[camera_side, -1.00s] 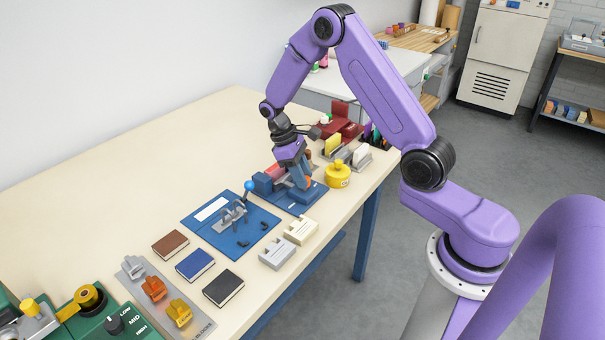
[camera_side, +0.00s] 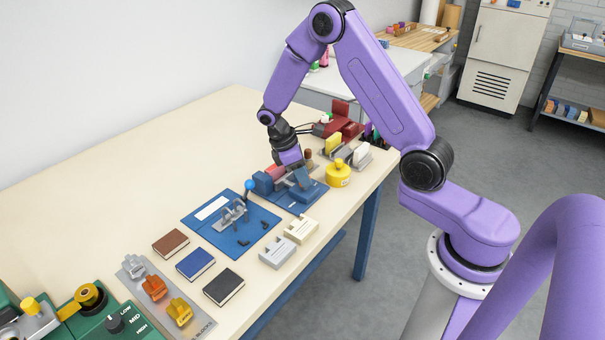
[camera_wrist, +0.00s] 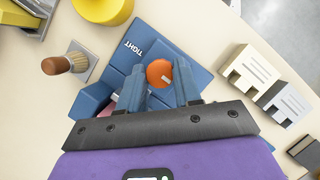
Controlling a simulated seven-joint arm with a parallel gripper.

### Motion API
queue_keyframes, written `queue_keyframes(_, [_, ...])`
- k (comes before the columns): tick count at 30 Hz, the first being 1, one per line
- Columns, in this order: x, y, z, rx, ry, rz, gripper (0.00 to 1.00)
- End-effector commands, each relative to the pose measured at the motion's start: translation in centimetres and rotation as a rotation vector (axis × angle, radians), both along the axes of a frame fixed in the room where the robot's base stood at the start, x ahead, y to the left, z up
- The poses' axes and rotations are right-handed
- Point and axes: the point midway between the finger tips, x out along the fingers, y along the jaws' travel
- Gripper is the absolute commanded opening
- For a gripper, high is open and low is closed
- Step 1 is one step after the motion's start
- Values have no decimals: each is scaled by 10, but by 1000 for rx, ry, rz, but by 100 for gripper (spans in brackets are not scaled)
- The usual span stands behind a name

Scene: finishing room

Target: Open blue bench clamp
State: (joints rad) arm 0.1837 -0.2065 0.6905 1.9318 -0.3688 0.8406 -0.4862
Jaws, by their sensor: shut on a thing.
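The blue bench clamp (camera_side: 263,184) stands on a blue base plate (camera_side: 315,198) near the far end of the bench. Its plate carries the word TIGHT in the wrist view (camera_wrist: 150,50). An orange ball knob (camera_wrist: 158,73) sits between the fingertips of my gripper (camera_wrist: 160,80). The fingers are shut on the knob, one on each side. In the side view my gripper (camera_side: 301,181) reaches down over the clamp's plate and hides the knob. Much of the clamp's lever is hidden under the fingers and palm.
A yellow round weight (camera_side: 338,175) and a brush with a brown handle (camera_wrist: 56,66) stand close by. Cream (camera_side: 301,229) and grey (camera_side: 277,252) blocks lie in front. A second blue plate with a metal toggle clamp (camera_side: 234,214) is to the left. The bench's back left is clear.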

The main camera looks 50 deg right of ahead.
Motion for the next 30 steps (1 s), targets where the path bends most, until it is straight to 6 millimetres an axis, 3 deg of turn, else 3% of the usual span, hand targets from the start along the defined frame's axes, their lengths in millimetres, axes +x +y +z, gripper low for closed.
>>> queue_keyframes(7, [0, 0, 0, -1, 1, 3, 3])
queue_keyframes(8, [0, 0, 0, -1, 1, 3, 40])
queue_keyframes(9, [0, 0, 0, 0, 1, 2, 53])
queue_keyframes(10, [0, 0, 0, 0, 1, 2, 59])
queue_keyframes(22, [2, 2, 6, 0, -2, -1, 59])
queue_keyframes(30, [15, 14, 48, -1, -6, 1, 59])
